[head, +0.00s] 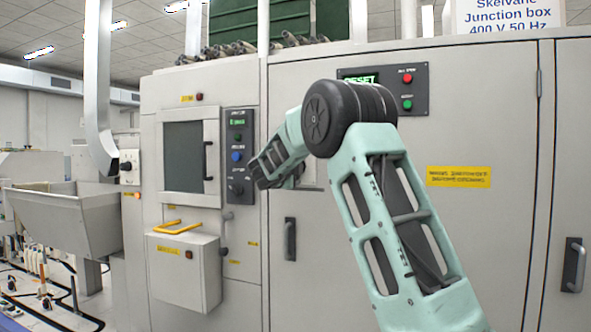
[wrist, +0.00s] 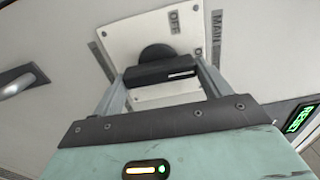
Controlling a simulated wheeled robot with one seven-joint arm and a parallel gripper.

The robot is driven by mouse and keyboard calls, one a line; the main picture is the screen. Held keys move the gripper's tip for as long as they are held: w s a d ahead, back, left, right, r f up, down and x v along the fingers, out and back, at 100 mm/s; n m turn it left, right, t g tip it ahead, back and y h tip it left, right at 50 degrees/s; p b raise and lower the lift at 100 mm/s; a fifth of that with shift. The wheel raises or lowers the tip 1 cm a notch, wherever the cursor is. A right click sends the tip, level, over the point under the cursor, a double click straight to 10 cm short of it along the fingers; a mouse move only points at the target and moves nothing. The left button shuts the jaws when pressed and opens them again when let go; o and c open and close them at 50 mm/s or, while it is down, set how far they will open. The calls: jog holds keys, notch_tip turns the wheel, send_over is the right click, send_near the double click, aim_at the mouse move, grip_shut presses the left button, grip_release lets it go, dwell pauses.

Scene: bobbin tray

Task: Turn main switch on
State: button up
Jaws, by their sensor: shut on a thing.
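The main switch (wrist: 157,52) is a black rotary knob with a bar handle on a pale plate (wrist: 130,38) in the wrist view. An OFF label is above it and a MAIN label is to its right. The bar lies nearly level across the picture, with a white mark towards its right end. My gripper (wrist: 162,70) has a finger at each end of the bar and is shut on it. Other lettering at the plate is partly hidden by the fingers. In the head view my arm hides the switch and gripper.
A green RESET display (wrist: 300,118) is at the right in the wrist view. A door handle (wrist: 18,82) stands out at the left. In the head view, a red and green button panel (head: 418,90) and a dark-windowed door (head: 184,152) flank my arm.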

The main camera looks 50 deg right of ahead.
jog(key=o, duration=1)
jog(key=shift+a, duration=0.1)
jog(key=b+v, duration=0.2)
jog(key=v, duration=1.5)
jog(key=shift+s+a+f, duration=0.1)
jog(key=shift+s, duration=0.05)
